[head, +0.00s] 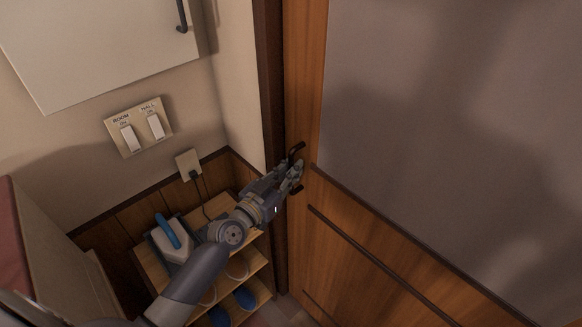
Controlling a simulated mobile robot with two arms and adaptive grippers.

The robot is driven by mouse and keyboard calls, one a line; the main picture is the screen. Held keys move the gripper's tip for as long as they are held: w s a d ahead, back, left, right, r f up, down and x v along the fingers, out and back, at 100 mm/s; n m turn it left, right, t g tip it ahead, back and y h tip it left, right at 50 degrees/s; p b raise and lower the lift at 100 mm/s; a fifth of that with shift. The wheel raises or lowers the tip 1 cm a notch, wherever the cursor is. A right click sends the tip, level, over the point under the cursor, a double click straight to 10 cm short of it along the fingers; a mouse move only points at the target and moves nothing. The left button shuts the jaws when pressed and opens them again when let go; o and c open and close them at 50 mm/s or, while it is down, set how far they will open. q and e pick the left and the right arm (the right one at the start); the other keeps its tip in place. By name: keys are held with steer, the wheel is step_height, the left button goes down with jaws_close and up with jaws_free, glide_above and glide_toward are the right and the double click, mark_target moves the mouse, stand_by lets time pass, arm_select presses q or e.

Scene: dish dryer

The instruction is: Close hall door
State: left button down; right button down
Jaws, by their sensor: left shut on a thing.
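The hall door (307,90) is a wooden door with a large grey panel, on the right side of the head view. It stands at or very near the dark door frame (270,60); I cannot tell whether it is fully closed. A dark handle (297,149) is on its left edge. My left gripper (295,177) reaches in from the lower left and is shut on the handle, with its fingers partly covering it. My right gripper is not in view.
A switch plate (138,127) and an outlet (188,163) are on the wall. A white cabinet (100,45) hangs at upper left.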

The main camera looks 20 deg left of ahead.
arm_select(q)
steer(key=c, duration=1.9)
jaws_free()
steer(key=shift+s+f, duration=0.2)
steer(key=shift+f, duration=0.3)
steer(key=shift+c, duration=0.2)
steer(key=o, duration=0.3)
steer(key=shift+s+a+r, duration=0.15)
steer(key=shift+s, duration=0.05)
steer(key=v, duration=1.2)
steer(key=shift+s+a+r, duration=0.15)
steer(key=shift+s+r, duration=0.1)
steer(key=shift+r, duration=0.05)
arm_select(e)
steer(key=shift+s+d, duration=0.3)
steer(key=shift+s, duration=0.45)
